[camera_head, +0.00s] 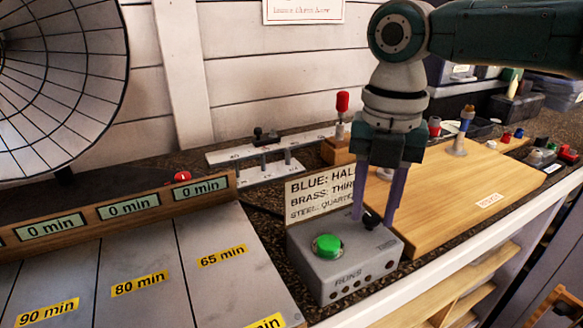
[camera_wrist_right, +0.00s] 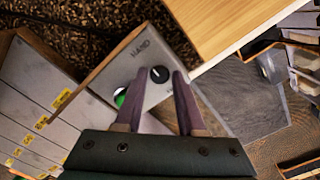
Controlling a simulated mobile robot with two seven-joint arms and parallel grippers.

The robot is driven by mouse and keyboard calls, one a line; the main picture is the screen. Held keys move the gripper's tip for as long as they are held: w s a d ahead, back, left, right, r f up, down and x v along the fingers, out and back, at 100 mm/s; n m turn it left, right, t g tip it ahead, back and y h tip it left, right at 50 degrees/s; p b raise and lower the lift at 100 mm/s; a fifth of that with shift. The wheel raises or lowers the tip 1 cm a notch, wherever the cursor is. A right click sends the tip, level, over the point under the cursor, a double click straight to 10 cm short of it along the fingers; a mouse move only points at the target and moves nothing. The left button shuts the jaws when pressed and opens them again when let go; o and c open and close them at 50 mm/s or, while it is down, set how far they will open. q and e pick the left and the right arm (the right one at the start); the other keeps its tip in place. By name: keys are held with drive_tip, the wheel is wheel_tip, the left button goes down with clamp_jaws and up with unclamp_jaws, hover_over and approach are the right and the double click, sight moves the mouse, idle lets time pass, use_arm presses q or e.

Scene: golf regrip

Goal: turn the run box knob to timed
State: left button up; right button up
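The run box (camera_head: 340,262) is a grey box with a green button (camera_head: 327,246) on top and the word RUNS on its front above several dark round holes. Its small black knob (camera_head: 372,220) is at the right rear of the top. In the right wrist view the knob (camera_wrist_right: 159,74) has a white mark, and the word HAND is printed near it. My right gripper (camera_head: 374,216) points down over the knob, its purple fingers apart on either side of it. In the wrist view gaps show between knob and fingertips (camera_wrist_right: 160,76). My left gripper is not in view.
A sign (camera_head: 318,194) with lettering about blue, brass and steel stands behind the box. A wooden board (camera_head: 470,195) lies to its right, close to the arm. A grey panel with minute labels (camera_head: 150,270) is at left. A red-topped tool (camera_head: 342,104) stands behind.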

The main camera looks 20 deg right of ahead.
clamp_jaws()
idle(0.3)
